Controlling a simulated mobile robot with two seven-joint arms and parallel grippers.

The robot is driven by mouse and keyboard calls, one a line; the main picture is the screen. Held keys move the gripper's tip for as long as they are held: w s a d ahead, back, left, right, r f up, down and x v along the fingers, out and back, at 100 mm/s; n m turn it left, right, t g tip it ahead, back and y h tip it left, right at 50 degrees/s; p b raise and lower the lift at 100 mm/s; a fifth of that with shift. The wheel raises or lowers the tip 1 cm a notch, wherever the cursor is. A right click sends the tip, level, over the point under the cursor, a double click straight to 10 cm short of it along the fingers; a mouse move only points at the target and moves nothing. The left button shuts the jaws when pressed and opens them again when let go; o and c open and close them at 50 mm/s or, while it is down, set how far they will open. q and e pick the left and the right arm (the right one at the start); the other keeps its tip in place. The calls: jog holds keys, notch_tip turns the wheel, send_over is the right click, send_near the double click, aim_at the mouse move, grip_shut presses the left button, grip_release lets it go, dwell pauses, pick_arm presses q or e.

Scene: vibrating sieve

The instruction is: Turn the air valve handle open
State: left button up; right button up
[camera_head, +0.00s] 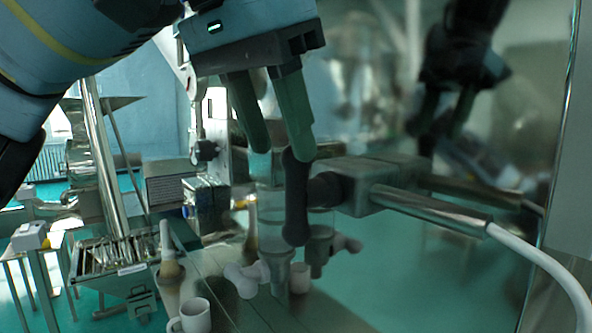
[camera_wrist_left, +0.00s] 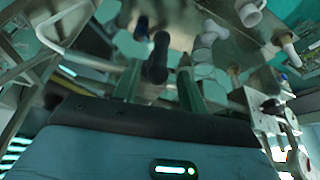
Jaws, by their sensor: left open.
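The air valve handle (camera_head: 296,205) is a dark, rounded bar standing upright. It sits on the left end of a grey valve body (camera_head: 362,182) with a metal pipe and white hose running right. My left gripper (camera_head: 281,152) is open above the handle. Its right green fingertip overlaps the handle's top in the head view; I cannot tell whether they touch. In the left wrist view, the handle (camera_wrist_left: 157,58) shows between the two spread fingers (camera_wrist_left: 160,72), nearer the left one. My right gripper is not in view.
A shiny metal panel (camera_head: 400,270) behind the valve reflects my arm, the valve and the pipe. White fittings (camera_head: 243,279) and a white cup-like part (camera_head: 195,316) are below left. The white hose (camera_head: 553,268) curves down at right. A metal tray stand (camera_head: 112,265) is farther left.

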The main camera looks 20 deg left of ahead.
aim_at(289, 150)
pick_arm(q)
jog(key=x, duration=0.3)
jog(key=shift+w+d, duration=0.2)
jog(key=shift+w, duration=0.2)
jog(key=shift+x, duration=1)
jog(key=shift+c, duration=0.4)
grip_shut()
